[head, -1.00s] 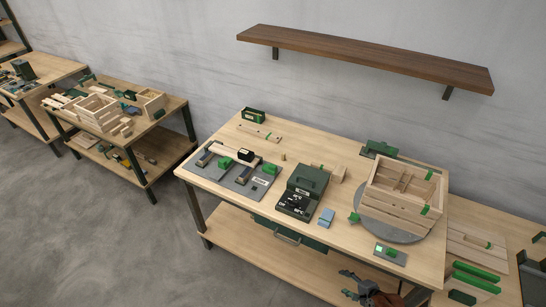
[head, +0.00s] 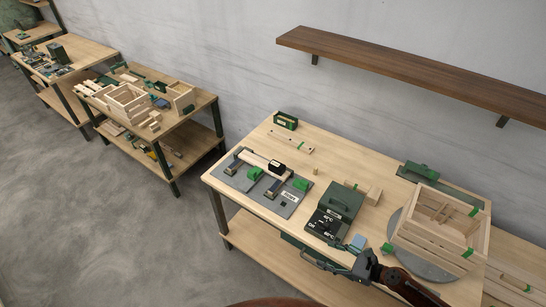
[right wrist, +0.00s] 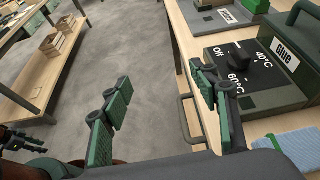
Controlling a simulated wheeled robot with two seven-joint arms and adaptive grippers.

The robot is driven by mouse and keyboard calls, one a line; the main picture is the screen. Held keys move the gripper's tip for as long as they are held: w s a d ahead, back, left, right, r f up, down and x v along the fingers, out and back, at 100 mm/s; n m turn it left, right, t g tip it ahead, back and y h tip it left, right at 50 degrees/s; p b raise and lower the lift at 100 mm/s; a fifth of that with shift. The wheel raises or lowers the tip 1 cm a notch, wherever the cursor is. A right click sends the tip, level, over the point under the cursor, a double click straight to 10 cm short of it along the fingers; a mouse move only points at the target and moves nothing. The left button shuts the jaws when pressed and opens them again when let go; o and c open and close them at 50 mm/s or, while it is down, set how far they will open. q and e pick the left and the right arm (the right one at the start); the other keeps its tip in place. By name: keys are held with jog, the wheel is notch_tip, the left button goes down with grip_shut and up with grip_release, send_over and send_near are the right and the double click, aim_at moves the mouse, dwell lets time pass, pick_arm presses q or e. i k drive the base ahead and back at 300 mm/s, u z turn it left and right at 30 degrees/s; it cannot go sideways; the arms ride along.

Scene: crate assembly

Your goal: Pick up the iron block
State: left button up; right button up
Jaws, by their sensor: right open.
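A small black block (head: 278,167) with a pale label sits at the right end of a wooden bar over the grey fixture plate (head: 288,205); it looks like the iron block, though I cannot be sure. My right gripper (head: 325,256) is at the bench's front edge, right of and nearer than that block, beside the glue box. In the right wrist view its two green-padded fingers (right wrist: 160,78) are spread apart with nothing between them. A dark mechanical part at the lower left of that view seems to be my left gripper (right wrist: 22,144); its jaws are unclear.
The green glue box (head: 335,208) with a dial stands between my right gripper and the wall. A blue sponge-like piece (head: 358,242) lies beside it. A wooden crate (head: 440,225) stands on a round grey turntable (head: 408,255) at right. A drawer handle (right wrist: 188,122) juts from the front edge.

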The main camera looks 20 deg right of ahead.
aim_at(274, 166)
jog(key=i, duration=1.5)
